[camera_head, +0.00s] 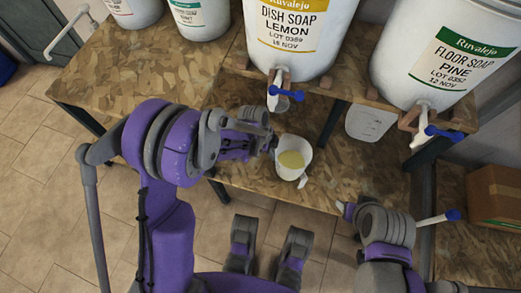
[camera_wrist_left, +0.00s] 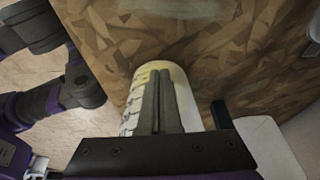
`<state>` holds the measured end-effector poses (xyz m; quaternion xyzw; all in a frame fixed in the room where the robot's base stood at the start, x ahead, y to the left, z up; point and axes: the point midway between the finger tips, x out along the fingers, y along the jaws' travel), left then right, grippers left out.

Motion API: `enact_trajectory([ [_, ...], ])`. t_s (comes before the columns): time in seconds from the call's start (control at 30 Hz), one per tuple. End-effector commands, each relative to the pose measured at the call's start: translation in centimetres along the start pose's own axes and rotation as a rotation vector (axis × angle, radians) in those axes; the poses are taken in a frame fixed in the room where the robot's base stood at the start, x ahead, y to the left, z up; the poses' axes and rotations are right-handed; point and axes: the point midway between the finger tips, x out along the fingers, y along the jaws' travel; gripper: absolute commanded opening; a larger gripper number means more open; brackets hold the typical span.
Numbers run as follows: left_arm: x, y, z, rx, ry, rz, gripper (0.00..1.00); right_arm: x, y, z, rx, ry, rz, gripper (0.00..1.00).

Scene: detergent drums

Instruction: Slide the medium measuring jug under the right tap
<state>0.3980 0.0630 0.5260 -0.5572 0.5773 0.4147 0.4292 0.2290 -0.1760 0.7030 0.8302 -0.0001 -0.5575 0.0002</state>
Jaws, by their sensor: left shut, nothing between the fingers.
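A white measuring jug (camera_head: 302,170) with yellow liquid in it stands on the lower wooden board, left of the right tap. The jug (camera_wrist_left: 184,100) also shows in the left wrist view, with graduation marks, partly hidden by my fingers. My left gripper (camera_head: 270,145) is shut and empty, close beside the jug's left side; contact is unclear. The right tap (camera_head: 421,130), with a blue lever, sits at the base of the pine floor soap drum (camera_head: 440,55). My right gripper (camera_head: 349,209) is low at the right; its jaws are unclear.
A translucent container (camera_head: 368,123) stands behind the jug, between the taps. The lemon drum (camera_head: 295,35) has its own blue-levered tap (camera_head: 278,82). A cardboard box (camera_head: 497,195) sits at right. A pale rod with a blue end (camera_head: 437,218) is beside my right arm.

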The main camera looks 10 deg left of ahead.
Motion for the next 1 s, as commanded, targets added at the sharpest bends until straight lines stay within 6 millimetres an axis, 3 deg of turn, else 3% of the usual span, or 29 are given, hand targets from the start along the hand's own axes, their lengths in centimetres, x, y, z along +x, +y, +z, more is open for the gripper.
enact_trajectory([
  [0.03,0.7,0.1,-1.7,0.009,0.003,0.002,0.00,0.4,0.0,0.1,0.000,-0.001,0.000,0.58],
  [0.7,6.4,0.1,-21.0,0.006,0.002,0.001,0.00,2.8,0.0,0.7,0.000,-0.009,0.000,0.58],
  [0.9,7.7,0.0,-25.3,0.003,0.002,0.001,0.00,3.1,0.0,0.8,0.000,-0.009,0.000,0.58],
  [1.0,7.6,0.0,-25.1,-0.001,0.000,-0.001,0.00,3.1,0.0,0.8,0.000,-0.009,0.000,0.58],
])
